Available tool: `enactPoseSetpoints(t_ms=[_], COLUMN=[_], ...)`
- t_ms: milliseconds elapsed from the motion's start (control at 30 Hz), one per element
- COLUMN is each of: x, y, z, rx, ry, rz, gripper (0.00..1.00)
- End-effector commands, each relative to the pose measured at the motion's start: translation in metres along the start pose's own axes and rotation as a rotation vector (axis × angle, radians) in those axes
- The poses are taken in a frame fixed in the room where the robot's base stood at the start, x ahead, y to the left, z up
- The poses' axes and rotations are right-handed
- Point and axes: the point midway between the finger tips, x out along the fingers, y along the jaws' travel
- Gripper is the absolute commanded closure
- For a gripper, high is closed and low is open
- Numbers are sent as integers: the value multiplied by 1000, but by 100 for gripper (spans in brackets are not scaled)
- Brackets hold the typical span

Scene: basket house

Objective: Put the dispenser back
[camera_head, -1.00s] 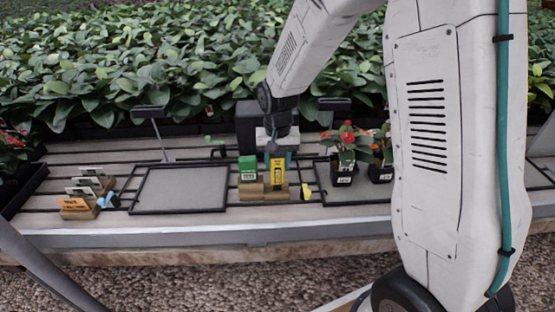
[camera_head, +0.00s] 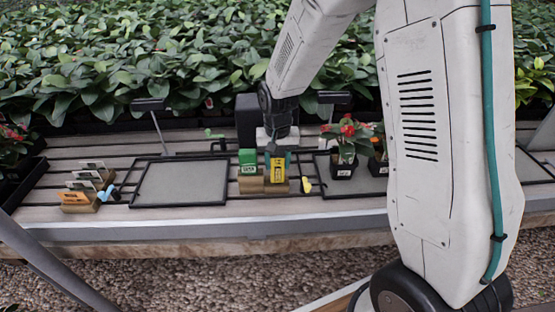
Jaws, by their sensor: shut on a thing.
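A yellow dispenser (camera_head: 278,171) with a dark-edged label stands upright at a brown wooden block (camera_head: 279,187) near the front of the bench. My gripper (camera_head: 275,151) reaches down from above and is shut at the top of the yellow dispenser. The fingertips are small and partly hidden, so their exact contact is hard to see. A green packet (camera_head: 248,161) stands close on the left at another wooden block (camera_head: 249,185). I cannot tell whether the yellow dispenser rests fully on its block.
A black-framed grey tray (camera_head: 181,203) lies left. Card holders (camera_head: 80,198) stand at far left. A potted red-flowered plant (camera_head: 345,143) stands right on another tray (camera_head: 322,162). A black box (camera_head: 246,121) is behind. A small yellow piece (camera_head: 307,186) lies close right.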

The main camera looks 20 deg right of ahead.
Motion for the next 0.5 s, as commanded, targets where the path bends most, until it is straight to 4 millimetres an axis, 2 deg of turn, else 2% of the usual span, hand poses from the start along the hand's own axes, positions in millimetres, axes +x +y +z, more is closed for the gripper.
enactPoseSetpoints(t_ms=[167,200,267,500], x=[0,0,0,0], y=[0,0,0,0], z=[0,0,0,0], rx=[0,0,0,0], ry=[1,1,1,0], rz=[0,0,0,0], gripper=[77,52,35,35])
